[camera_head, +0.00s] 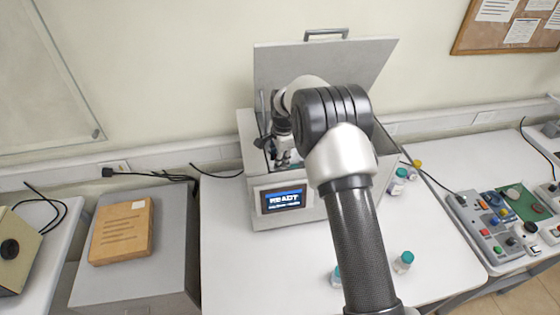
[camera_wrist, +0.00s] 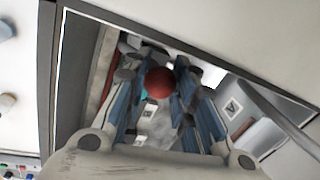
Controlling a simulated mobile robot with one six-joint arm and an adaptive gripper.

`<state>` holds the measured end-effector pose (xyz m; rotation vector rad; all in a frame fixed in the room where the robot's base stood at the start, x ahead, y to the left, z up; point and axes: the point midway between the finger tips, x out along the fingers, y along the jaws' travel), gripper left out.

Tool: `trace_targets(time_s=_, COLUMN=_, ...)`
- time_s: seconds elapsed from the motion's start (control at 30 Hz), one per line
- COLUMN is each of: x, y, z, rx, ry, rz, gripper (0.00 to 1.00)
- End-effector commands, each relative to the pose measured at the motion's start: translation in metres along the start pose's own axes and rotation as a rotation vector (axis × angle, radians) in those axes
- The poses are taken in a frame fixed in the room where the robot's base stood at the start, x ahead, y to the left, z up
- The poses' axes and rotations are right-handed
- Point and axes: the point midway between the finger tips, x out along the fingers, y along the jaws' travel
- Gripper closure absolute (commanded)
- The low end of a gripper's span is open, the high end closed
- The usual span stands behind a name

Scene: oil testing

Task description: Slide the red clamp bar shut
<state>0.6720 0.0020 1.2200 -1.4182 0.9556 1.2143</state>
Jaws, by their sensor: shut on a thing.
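My gripper (camera_head: 284,158) reaches down into the open grey test machine (camera_head: 290,212), near its left inner side. In the wrist view my gripper (camera_wrist: 158,92) has its blue-padded fingers on both sides of a round red knob (camera_wrist: 159,80) and is shut on it. The knob looks like the end of the red clamp bar, but most of the bar is hidden below it. A dull red strip (camera_wrist: 104,78) shows left of the fingers; I cannot tell whether it belongs to the bar. In the head view my arm hides much of the machine's inside.
The machine's lid (camera_head: 325,68) stands open at the back. Its front screen (camera_head: 284,199) reads READY. Small capped bottles (camera_head: 403,262) stand on the white table (camera_head: 245,280) to the right. A brown box (camera_head: 121,232) lies at left, and a control panel (camera_head: 488,224) at right.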

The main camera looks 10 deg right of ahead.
Motion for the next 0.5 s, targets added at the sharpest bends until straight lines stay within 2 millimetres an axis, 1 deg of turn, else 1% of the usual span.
trace_targets(time_s=0.03, x=-0.0035, y=-0.0043, z=-0.0006, rx=0.0, ry=0.002, rz=-0.012, gripper=1.0)
trace_targets(time_s=0.2, x=-0.0045, y=-0.0053, z=-0.0008, rx=-0.001, ry=0.003, rz=-0.015, gripper=1.0)
trace_targets(time_s=0.23, x=-0.0046, y=-0.0055, z=-0.0009, rx=-0.001, ry=0.003, rz=-0.016, gripper=0.74)
trace_targets(time_s=0.5, x=-0.0039, y=-0.0041, z=-0.0008, rx=-0.001, ry=0.003, rz=-0.012, gripper=0.56)
